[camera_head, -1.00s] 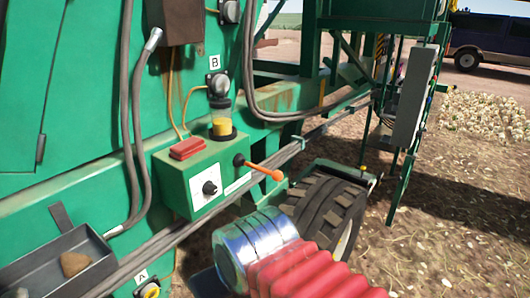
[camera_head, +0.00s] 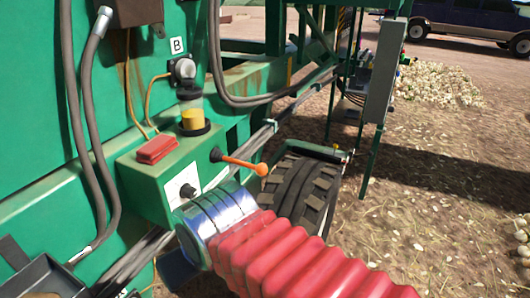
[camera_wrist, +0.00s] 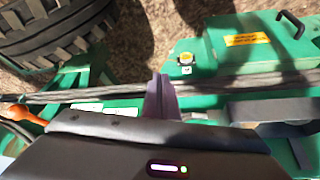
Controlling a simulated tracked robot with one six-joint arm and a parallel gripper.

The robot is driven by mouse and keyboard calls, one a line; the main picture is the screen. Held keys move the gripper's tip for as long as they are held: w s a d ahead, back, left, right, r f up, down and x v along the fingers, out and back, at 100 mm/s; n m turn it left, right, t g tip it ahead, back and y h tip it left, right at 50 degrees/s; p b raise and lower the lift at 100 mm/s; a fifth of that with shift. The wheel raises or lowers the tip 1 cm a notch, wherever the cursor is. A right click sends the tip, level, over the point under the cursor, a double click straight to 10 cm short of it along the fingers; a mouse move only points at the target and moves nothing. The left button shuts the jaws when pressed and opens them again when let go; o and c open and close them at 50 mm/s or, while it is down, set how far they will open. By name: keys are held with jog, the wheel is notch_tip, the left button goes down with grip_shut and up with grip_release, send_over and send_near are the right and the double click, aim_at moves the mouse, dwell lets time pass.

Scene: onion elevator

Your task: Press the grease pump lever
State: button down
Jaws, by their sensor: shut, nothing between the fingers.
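The grease pump lever (camera_head: 240,163) has a thin orange shaft and a round orange knob. It sticks out to the right from the front of a green pump box (camera_head: 150,200). In the wrist view the orange lever (camera_wrist: 14,112) shows only in part at the left edge. My gripper (camera_wrist: 161,82) is shut and empty in the wrist view, its fingers over the dark cables, to the right of the lever and apart from it. In the head view my silver wrist and red arm cover the lower right of the pump box, and the fingertips are hidden.
A grease cup with yellow grease (camera_head: 193,117) and a red block (camera_head: 157,149) sit on the box. A black dial (camera_head: 188,191) is beside my wrist. Cables run along the machine. A tyre (camera_head: 300,190) stands behind my arm. A yellow button (camera_wrist: 186,58) shows in the wrist view.

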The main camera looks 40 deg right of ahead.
jog(key=w+d+r+n+y, duration=0.1)
jog(key=w+d+r, duration=0.1)
jog(key=d+r, duration=0.4)
jog(key=w+d+r+n+y, duration=0.1)
jog(key=d+r, duration=0.6)
jog(key=d, duration=0.8)
jog(key=w+d+r+y, duration=0.1)
jog(key=w+d+r, duration=0.1)
jog(key=d+r, duration=0.5)
jog(key=d, duration=0.4)
jog(key=shift+w+r+n+y, duration=0.15)
jog(key=shift+w+n+y, duration=0.2)
jog(key=shift+n+y, duration=0.05)
jog(key=shift+w, duration=0.1)
jog(key=x, duration=0.4)
jog(key=s+x, duration=0.1)
jog(key=x, duration=0.3)
jog(key=f+x, duration=0.1)
jog(key=x, duration=0.3)
jog(key=shift+s+d+f, duration=0.1)
jog(key=shift+s+d, duration=0.1)
jog(key=shift+s, duration=0.1)
jog(key=shift+s+f, duration=0.1)
jog(key=shift+f, duration=0.4)
